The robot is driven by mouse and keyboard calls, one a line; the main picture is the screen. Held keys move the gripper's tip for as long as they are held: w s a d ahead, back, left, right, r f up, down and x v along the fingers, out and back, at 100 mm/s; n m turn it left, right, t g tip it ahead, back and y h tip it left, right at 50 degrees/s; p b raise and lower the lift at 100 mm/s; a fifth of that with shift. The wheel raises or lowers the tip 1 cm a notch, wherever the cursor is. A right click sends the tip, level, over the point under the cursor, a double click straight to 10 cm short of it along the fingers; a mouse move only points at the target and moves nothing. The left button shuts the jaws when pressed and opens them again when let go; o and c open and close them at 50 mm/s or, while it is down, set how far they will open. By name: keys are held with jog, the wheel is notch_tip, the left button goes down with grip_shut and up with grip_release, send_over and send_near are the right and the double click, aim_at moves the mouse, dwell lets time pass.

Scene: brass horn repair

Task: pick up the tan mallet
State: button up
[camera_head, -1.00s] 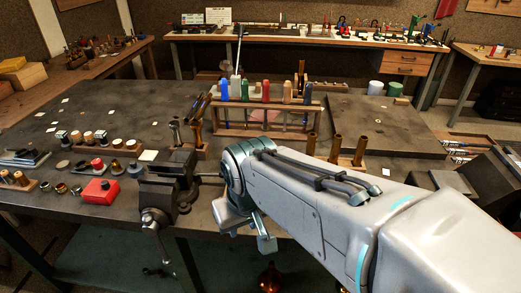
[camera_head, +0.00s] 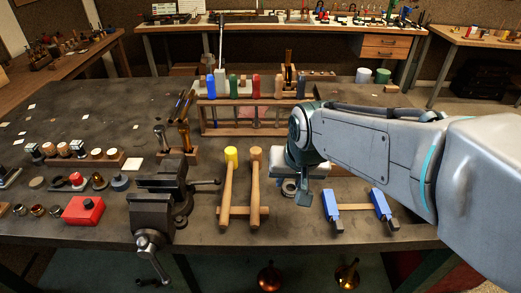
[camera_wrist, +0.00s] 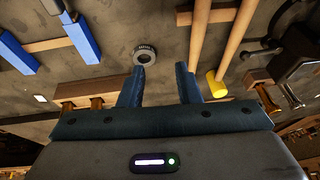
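The tan mallet (camera_head: 256,185) lies on the dark bench beside a mallet with a yellow head (camera_head: 231,157), both handles across a low wooden rest (camera_head: 243,211). In the wrist view the tan mallet's handle (camera_wrist: 200,35) runs down towards my right-hand finger. Its head end is largely hidden there. The yellow head (camera_wrist: 215,84) is farther right. My gripper (camera_wrist: 160,72) is open and empty, beside the tan mallet and apart from it as far as I can tell. In the head view my gripper (camera_head: 304,192) is right of the mallets and partly hidden by my wrist.
A vise (camera_head: 160,200) stands left of the mallets. A dark ring (camera_wrist: 145,53) lies ahead of my fingers. Two blue-ended tools (camera_head: 332,204) lie to the right on a wooden rest. A rack of coloured-handled tools (camera_head: 250,103) stands behind.

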send_near(256, 181)
jog(key=shift+t+y, duration=0.3)
jog(key=x, duration=0.2)
jog(key=s+x, duration=0.1)
jog(key=x, duration=0.2)
jog(key=shift+w+d+f, duration=0.1)
jog(key=shift+d+f, duration=0.1)
jog(key=shift+f, duration=0.1)
jog(key=shift+x, duration=2.95)
jog(key=shift+w+r, duration=0.1)
jog(key=shift+w, duration=0.1)
grip_shut()
